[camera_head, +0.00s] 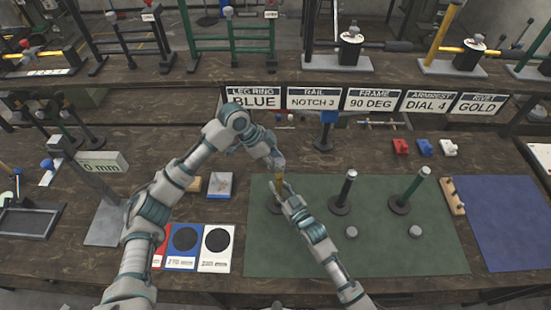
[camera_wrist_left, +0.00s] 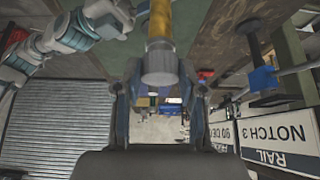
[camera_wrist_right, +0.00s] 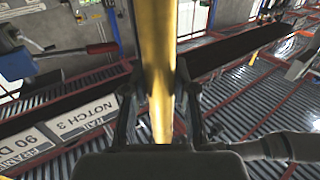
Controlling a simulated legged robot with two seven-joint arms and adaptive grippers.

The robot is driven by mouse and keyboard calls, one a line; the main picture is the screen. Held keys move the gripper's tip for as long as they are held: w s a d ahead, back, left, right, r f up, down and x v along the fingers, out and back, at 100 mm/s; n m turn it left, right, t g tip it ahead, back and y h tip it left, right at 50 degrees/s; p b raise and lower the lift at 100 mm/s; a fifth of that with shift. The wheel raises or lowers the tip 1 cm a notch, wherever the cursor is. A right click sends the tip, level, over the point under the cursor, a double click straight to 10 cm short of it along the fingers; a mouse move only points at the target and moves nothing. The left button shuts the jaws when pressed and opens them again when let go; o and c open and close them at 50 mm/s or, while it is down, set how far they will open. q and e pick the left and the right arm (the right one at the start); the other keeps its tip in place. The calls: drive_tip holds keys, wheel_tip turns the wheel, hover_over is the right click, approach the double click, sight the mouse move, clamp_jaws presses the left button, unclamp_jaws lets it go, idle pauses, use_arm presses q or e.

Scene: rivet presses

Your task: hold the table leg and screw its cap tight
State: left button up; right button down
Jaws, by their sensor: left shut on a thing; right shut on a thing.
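The table leg is a yellow upright rod; it shows large in the right wrist view (camera_wrist_right: 158,75) between the fingers of my right gripper (camera_wrist_right: 160,125). In the head view my right gripper (camera_head: 283,190) is shut on the leg above the green mat. The grey cap (camera_wrist_left: 159,65) sits on the end of the yellow leg (camera_wrist_left: 160,18) in the left wrist view. My left gripper (camera_wrist_left: 160,80) is shut on the cap, with a finger on each side. In the head view my left gripper (camera_head: 275,160) is just above the right one, and both grippers hide most of the leg.
On the green mat (camera_head: 390,250) stand a black leg (camera_head: 345,190) and a green leg (camera_head: 411,188) on round bases. Two loose grey caps (camera_head: 351,232) (camera_head: 415,232) lie in front of them. A blue-topped stand (camera_head: 327,130) is behind. A blue mat (camera_head: 510,225) lies at right.

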use_arm(q)
drive_tip(key=shift+a+f, duration=0.25)
drive_tip(key=shift+f, duration=0.15)
drive_tip(key=shift+w+m+g, duration=0.1)
drive_tip(key=shift+m+g, duration=0.3)
drive_tip(key=shift+m, duration=0.3)
drive_tip(key=m+g, duration=0.1)
drive_tip(key=m, duration=0.1)
drive_tip(key=m+g, duration=0.1)
drive_tip(key=m, duration=0.1)
drive_tip(key=m+g+y, duration=0.1)
drive_tip(key=m, duration=0.1)
drive_tip(key=shift+w+d, duration=0.15)
drive_tip(key=shift+w, duration=0.15)
drive_tip(key=m+y, duration=0.1)
drive_tip(key=m, duration=0.1)
drive_tip(key=m+g, duration=0.1)
drive_tip(key=m, duration=0.1)
drive_tip(key=shift+w+d+m+g+y, duration=0.1)
drive_tip(key=shift+d+m+g+y, duration=0.1)
drive_tip(key=shift+m+g+y, duration=0.15)
drive_tip(key=shift+m, duration=0.45)
drive_tip(key=shift+a, duration=0.1)
drive_tip(key=shift+a, duration=0.1)
